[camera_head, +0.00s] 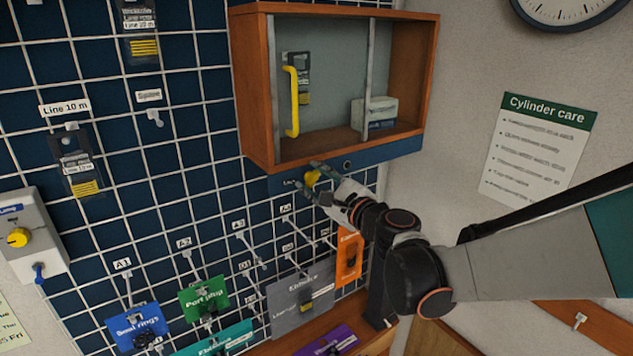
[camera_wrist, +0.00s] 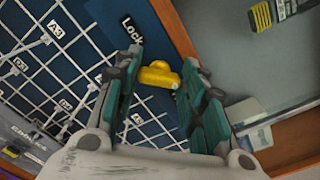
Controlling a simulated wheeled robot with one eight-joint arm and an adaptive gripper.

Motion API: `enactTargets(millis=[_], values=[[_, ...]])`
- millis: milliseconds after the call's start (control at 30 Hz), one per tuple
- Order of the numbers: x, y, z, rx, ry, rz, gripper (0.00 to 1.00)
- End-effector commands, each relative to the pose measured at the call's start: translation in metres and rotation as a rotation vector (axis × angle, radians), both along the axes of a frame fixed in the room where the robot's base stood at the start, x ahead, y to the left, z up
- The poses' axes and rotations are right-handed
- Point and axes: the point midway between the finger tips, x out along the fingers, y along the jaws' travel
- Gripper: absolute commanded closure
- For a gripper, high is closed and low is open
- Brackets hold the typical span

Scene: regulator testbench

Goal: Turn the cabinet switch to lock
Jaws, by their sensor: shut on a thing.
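The cabinet switch is a yellow knob (camera_head: 312,177) on the blue strip (camera_head: 345,166) below the wooden cabinet (camera_head: 257,90). My gripper (camera_head: 309,179) reaches it from the lower right and is shut on it. In the wrist view, the yellow knob (camera_wrist: 158,75) lies between the fingertips of my gripper (camera_wrist: 163,68). A "Lock" label (camera_wrist: 131,27) shows just above the left finger there. The fingers hide part of the knob's sides, and I cannot tell its exact angle.
The cabinet's front has a yellow handle (camera_head: 292,102), with a white box (camera_head: 374,112) inside. A wire grid with hooks and coloured packets, such as the orange one (camera_head: 348,257), spans the wall left of and below my gripper. A grey box with a yellow knob (camera_head: 18,237) is at far left.

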Motion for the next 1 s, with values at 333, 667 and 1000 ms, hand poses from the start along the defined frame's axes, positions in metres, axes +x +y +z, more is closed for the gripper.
enactTargets(millis=[333,667,1000], values=[[-0.0007,0.0005,-0.0028,-0.136,-0.091,0.001,0.86],[-0.001,0.0009,-0.0042,-0.387,-0.261,0.001,0.86],[-0.0013,0.001,-0.0052,-0.656,-0.443,0.001,0.86]])
